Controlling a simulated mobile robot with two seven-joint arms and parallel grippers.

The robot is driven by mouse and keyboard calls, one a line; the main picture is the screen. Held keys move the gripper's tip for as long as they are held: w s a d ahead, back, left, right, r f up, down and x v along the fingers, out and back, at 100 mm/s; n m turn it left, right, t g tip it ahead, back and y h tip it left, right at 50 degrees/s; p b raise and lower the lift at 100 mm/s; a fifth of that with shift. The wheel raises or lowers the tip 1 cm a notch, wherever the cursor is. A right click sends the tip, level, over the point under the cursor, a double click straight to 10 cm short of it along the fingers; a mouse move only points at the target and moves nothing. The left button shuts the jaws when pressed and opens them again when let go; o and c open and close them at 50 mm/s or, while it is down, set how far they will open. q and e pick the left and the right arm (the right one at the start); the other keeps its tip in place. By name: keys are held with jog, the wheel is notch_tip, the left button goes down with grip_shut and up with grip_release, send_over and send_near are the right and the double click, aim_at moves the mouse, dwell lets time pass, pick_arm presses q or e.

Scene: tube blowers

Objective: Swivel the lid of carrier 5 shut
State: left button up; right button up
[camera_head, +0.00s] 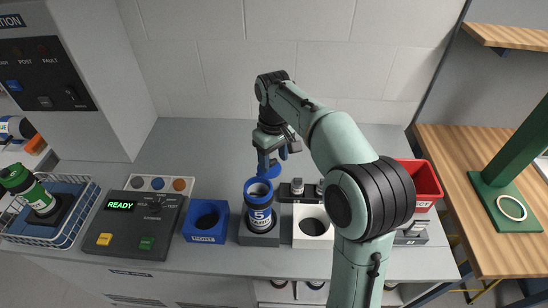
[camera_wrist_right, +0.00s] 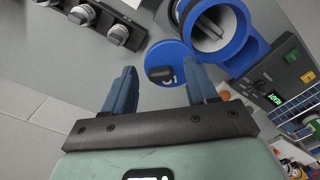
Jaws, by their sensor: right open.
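Carrier 5 (camera_head: 260,218) is a blue canister with a white band, upright in a grey holder (camera_head: 258,239). Its blue lid (camera_head: 268,172) is swung out to the side, behind the mouth in the head view. In the right wrist view, the carrier's open mouth (camera_wrist_right: 212,22) shows a metallic item inside. The lid (camera_wrist_right: 172,58) there is a blue disc marked 5 with a dark knob (camera_wrist_right: 159,73). My right gripper (camera_head: 274,158) is open above the lid; in its wrist view its blue fingertips (camera_wrist_right: 158,72) stand either side of the knob. My left gripper is not in view.
A blue block (camera_head: 206,220) and a white block (camera_head: 313,229) with round openings flank the holder. A control box (camera_head: 138,222) reads READY. A wire basket (camera_head: 66,232) holds a green-capped carrier (camera_head: 32,189). A red bin (camera_head: 422,178) stands behind my right arm.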

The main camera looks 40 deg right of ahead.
jog(key=shift+f, duration=0.25)
jog(key=c, duration=1.1)
jog(key=shift+o, duration=0.2)
